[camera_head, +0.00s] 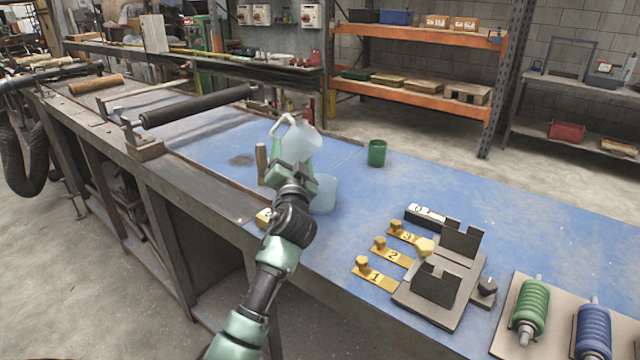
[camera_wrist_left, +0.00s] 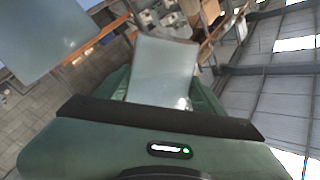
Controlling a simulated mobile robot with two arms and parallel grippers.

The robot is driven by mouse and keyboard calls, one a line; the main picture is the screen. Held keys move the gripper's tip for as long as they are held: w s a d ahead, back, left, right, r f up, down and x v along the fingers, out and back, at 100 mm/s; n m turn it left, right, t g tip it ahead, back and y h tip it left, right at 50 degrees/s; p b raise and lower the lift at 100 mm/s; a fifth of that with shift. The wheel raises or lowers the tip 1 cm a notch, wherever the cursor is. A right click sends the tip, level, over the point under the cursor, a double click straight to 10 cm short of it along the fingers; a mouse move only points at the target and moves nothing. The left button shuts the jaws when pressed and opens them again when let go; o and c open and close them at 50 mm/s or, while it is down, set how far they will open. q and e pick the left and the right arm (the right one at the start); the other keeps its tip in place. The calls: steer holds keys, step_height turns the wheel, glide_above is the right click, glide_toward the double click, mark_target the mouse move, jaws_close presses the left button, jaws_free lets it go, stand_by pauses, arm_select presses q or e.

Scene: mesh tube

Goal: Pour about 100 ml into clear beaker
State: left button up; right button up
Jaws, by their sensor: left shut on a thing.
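My left gripper (camera_head: 294,172) is shut on a pale translucent jug (camera_head: 305,143) with a white rim or handle, and holds it above the blue bench top. The jug looks tilted. The clear beaker (camera_head: 323,194) stands on the bench just below and to the right of the gripper, partly hidden behind my arm. In the left wrist view a pale translucent surface (camera_wrist_left: 165,70) shows between the fingers, and another fills the upper left corner; I cannot tell which vessel each one is. No liquid stream can be made out. My right gripper is not in view.
A green cup (camera_head: 377,153) stands right of the beaker. A wooden peg (camera_head: 261,164) stands to the left. Numbered brass tags (camera_head: 375,273), a dark fixture (camera_head: 440,285) and green and blue coil springs (camera_head: 530,311) lie at the right front.

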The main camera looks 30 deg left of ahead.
arm_select(q)
steer(key=shift+a+r+m+t, duration=0.1)
steer(key=shift+m+t, duration=0.3)
steer(key=shift+m, duration=0.7)
steer(key=shift+f+m+t+h+p, duration=0.15)
steer(key=shift+m+p, duration=0.1)
steer(key=shift+m, duration=0.4)
steer(key=shift+f+m+t+h+p, duration=0.1)
steer(key=shift+m+t+h+p, duration=0.1)
steer(key=shift+m, duration=0.45)
steer(key=shift+w+a, duration=0.1)
steer(key=shift+a, duration=0.15)
steer(key=shift+a, duration=0.5)
stand_by(0.3)
steer(key=shift+m, duration=0.4)
stand_by(0.3)
steer(key=shift+w+f, duration=0.1)
steer(key=shift+w, duration=0.15)
stand_by(0.8)
steer(key=shift+s+a+m, duration=0.2)
steer(key=shift+m, duration=0.1)
stand_by(0.5)
steer(key=shift+w+d+t+h, duration=0.1)
steer(key=shift+t+h, duration=0.15)
stand_by(1.2)
steer(key=shift+f+m, duration=0.1)
steer(key=shift+m, duration=0.2)
